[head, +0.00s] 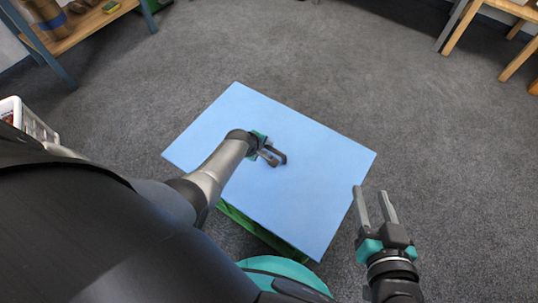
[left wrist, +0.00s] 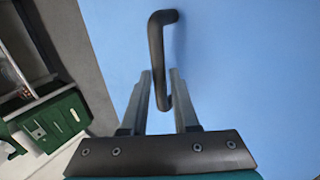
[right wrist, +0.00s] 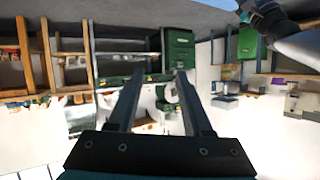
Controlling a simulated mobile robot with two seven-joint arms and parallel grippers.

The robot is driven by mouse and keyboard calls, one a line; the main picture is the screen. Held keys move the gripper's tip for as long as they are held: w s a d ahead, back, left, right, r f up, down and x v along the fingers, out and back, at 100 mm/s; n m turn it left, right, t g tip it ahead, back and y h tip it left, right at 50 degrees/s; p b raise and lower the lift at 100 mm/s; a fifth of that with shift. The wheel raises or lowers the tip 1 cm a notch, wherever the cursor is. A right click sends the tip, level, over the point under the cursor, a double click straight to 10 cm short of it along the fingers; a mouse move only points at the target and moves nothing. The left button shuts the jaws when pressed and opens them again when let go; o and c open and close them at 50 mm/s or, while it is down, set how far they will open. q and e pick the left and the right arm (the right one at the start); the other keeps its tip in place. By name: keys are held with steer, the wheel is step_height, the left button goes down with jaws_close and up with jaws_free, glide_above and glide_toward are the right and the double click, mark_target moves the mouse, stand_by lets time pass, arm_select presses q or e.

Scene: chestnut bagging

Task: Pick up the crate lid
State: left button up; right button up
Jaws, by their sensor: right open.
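The crate lid (head: 315,165) is a flat light blue panel lying on a green crate (head: 255,228), of which only part of the near side shows. A dark bracket-shaped handle (left wrist: 157,55) stands on the lid in the left wrist view. My left gripper (head: 273,154) is low over the middle of the lid. Its fingers (left wrist: 161,80) are apart, with the handle's near end between them; the right finger looks close to the handle, and contact cannot be told. My right gripper (head: 371,193) is open and empty, beside the lid's right edge.
Grey carpet (head: 330,60) is clear around the crate. A wooden shelf (head: 85,28) stands at the upper left, and wooden furniture (head: 465,25) at the upper right. A white container (head: 28,122) is at the left edge. The right wrist view faces shelves (right wrist: 70,65) across the room.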

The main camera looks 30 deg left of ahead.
arm_select(q)
steer(key=shift+w+f+b, duration=0.35)
steer(key=shift+f+b, duration=0.15)
steer(key=shift+w+f+b, duration=0.2)
steer(key=shift+f+b, duration=0.1)
steer(key=shift+b, duration=0.1)
arm_select(e)
steer(key=shift+s+a+r+m+t+y, duration=0.2)
steer(key=shift+s+a+r+t+y, duration=0.25)
steer(key=shift+t, duration=0.45)
steer(key=shift+s+a+r+m+t+y, duration=0.1)
steer(key=shift+a+r+m+t+y, duration=0.15)
steer(key=shift+a+r+t, duration=0.55)
arm_select(q)
steer(key=shift+c, duration=0.2)
arm_select(e)
steer(key=shift+d+f, duration=0.15)
steer(key=shift+d, duration=0.05)
arm_select(q)
jaws_close()
steer(key=shift+w, duration=0.1)
